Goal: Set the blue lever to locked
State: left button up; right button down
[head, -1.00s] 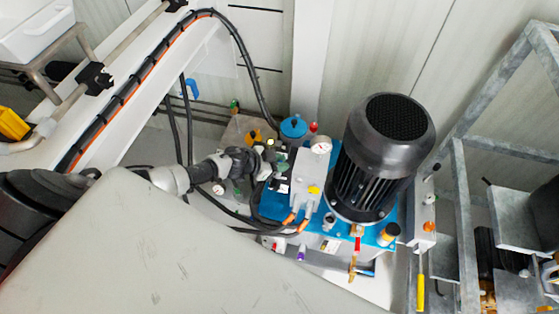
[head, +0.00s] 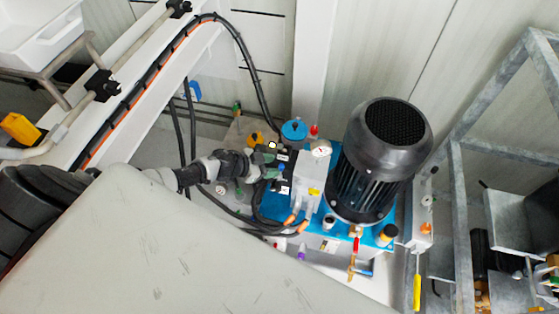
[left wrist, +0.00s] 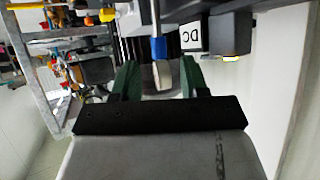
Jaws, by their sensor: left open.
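In the left wrist view, a lever with a blue sleeve (left wrist: 158,49) and a bare grey tip hangs between the two green fingers of my left gripper (left wrist: 157,74). The fingers are open, one on each side of the tip, with a gap visible on both sides. In the head view, my left gripper (head: 265,168) is at the left side of the grey valve block on the blue pump unit (head: 345,160). The lever between the fingers is hard to make out there. I cannot read its locked mark. My right gripper is not in view.
A white "DC" label (left wrist: 191,36) sits on a dark block just right of the lever. A large black motor (head: 385,150) stands right of the valve block (head: 308,185). Black hoses (head: 250,70) arch behind my arm. A metal frame (head: 465,200) stands at the right.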

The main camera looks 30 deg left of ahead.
pick_arm(q)
jog(key=p+v, duration=0.3)
jog(key=v, duration=0.3)
jog(key=shift+a, duration=0.15)
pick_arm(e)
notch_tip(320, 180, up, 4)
pick_arm(q)
jog(key=shift+s+r, duration=0.1)
jog(key=shift+s, duration=0.05)
